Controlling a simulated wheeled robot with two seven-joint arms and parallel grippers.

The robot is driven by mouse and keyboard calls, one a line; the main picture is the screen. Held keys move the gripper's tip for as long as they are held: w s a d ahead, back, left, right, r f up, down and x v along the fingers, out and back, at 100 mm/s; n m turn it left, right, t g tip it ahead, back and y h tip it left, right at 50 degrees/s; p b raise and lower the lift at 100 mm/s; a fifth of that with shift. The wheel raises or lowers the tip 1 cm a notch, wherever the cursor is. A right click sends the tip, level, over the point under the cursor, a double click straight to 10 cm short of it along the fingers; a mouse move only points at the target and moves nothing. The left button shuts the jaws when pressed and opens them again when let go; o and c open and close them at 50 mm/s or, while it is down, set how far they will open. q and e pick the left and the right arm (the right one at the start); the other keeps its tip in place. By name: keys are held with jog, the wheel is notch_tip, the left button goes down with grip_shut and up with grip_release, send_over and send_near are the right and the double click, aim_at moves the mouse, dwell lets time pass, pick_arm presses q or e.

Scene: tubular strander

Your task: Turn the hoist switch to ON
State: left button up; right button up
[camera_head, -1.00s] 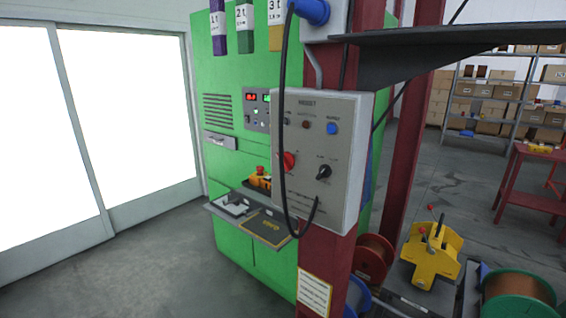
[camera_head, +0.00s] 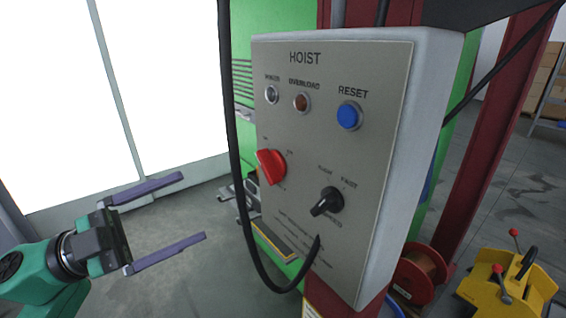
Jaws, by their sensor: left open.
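The grey hoist box (camera_head: 300,130) faces me on a red post, labelled HOIST. Its red rotary switch (camera_head: 271,167) sits at the lower left of the panel, with its handle tilted; its small position labels are too blurred to read. A black selector knob (camera_head: 327,201) is at the lower right. A blue RESET button (camera_head: 349,116) is at the upper right. My left gripper (camera_head: 194,208) is open and empty, left of the box and apart from it, with its two fingers pointing right toward the red switch. My right gripper is not in view.
A black cable (camera_head: 237,165) hangs in a loop along the box's left edge, between my left gripper and the red switch. The floor at left is clear.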

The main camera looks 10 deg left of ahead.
aim_at(263, 169)
pick_arm(q)
jog(key=p+x, duration=0.2)
jog(key=x, duration=0.2)
jog(key=r+p+x, duration=0.1)
jog(key=p+x, duration=0.1)
jog(key=x, duration=0.1)
jog(key=p+x, duration=0.2)
jog(key=x, duration=0.2)
jog(key=shift+s+d+r, duration=0.1)
jog(key=shift+d+r, duration=0.15)
jog(key=shift+d, duration=0.35)
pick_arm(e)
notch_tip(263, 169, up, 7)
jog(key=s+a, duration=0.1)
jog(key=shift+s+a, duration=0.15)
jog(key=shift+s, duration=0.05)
pick_arm(q)
jog(key=shift+f, duration=0.1)
jog(key=c, duration=1.4)
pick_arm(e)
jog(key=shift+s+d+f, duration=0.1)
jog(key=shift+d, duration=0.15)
